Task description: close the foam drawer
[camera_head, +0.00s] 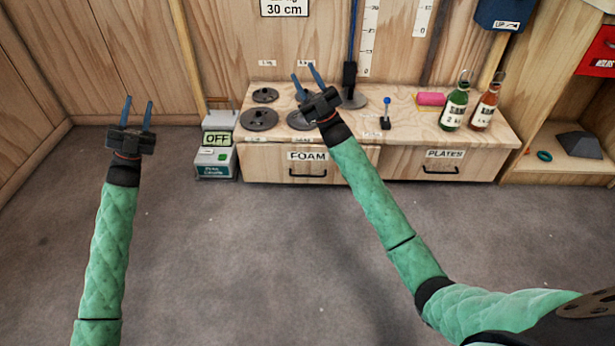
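The foam drawer (265,165) is the left drawer of the low wooden bench, with a FOAM label and a dark bar handle (308,174). Its front looks nearly in line with the drawer beside it; I cannot tell whether it stands slightly out. My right gripper (304,70) shows over the bench top, above the drawer front in the picture, with two blue fingers apart and nothing between them. My forearm covers the drawer's right edge. My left gripper (138,100) is up at the left, well away from the drawer, with its fingers apart and empty.
The plates drawer (480,169) is to the right. The bench top (400,128) holds dark discs (259,119), a blue-knobbed lever (386,113), a pink block (431,98) and two bottles (454,105). A grey box marked OFF (217,145) stands left of the bench. The floor in front is clear.

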